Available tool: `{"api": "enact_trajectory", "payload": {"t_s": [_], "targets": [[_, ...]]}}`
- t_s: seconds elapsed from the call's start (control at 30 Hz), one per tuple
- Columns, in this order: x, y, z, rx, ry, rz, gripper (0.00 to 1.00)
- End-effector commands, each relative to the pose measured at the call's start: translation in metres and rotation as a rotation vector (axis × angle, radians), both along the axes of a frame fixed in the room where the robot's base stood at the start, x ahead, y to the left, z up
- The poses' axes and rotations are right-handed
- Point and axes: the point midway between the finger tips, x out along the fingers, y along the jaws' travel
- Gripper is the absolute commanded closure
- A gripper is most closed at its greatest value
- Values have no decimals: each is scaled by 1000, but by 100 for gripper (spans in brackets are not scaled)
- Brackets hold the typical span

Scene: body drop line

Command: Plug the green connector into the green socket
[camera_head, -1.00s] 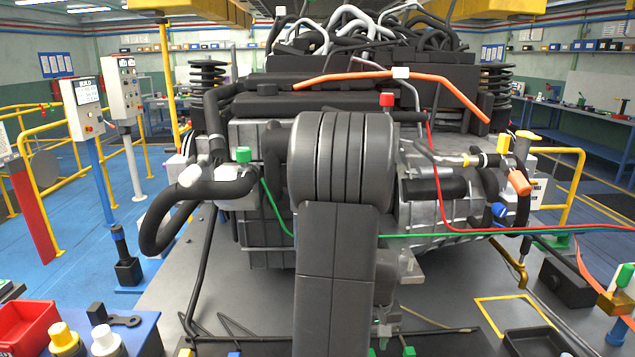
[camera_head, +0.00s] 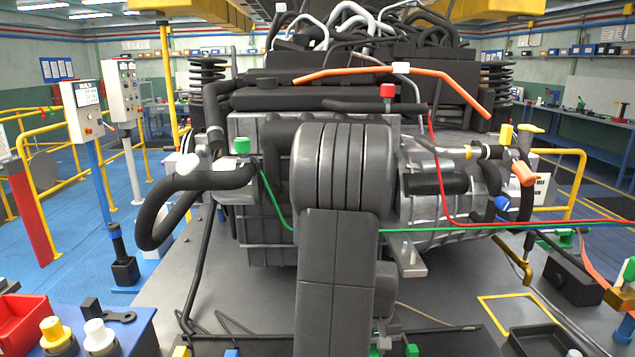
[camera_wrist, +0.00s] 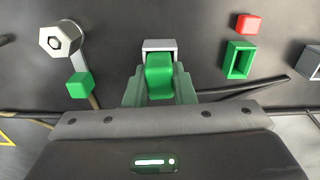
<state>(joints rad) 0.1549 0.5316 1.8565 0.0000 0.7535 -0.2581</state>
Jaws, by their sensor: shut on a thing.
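In the wrist view my gripper (camera_wrist: 158,88) is shut on a green connector (camera_wrist: 159,72), with a green finger on each side of it. A pale grey block end shows just beyond the connector. A hollow green rectangular socket (camera_wrist: 239,60) lies to the right of the connector, apart from it, on a dark surface. In the head view my own arm hides the gripper and the connector. A thin green wire (camera_head: 470,229) runs right from behind my arm.
The engine (camera_head: 265,215) stands close ahead of my arm in the head view.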

Motion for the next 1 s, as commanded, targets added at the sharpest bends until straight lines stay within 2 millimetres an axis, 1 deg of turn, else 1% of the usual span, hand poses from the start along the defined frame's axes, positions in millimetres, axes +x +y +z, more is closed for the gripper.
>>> {"api": "enact_trajectory", "payload": {"t_s": [0.17, 0.83, 1.0], "targets": [[0, 0, 6, 0, -1, 0, 100], [0, 0, 47, 0, -1, 0, 100], [0, 0, 51, 0, 0, 0, 100]]}}
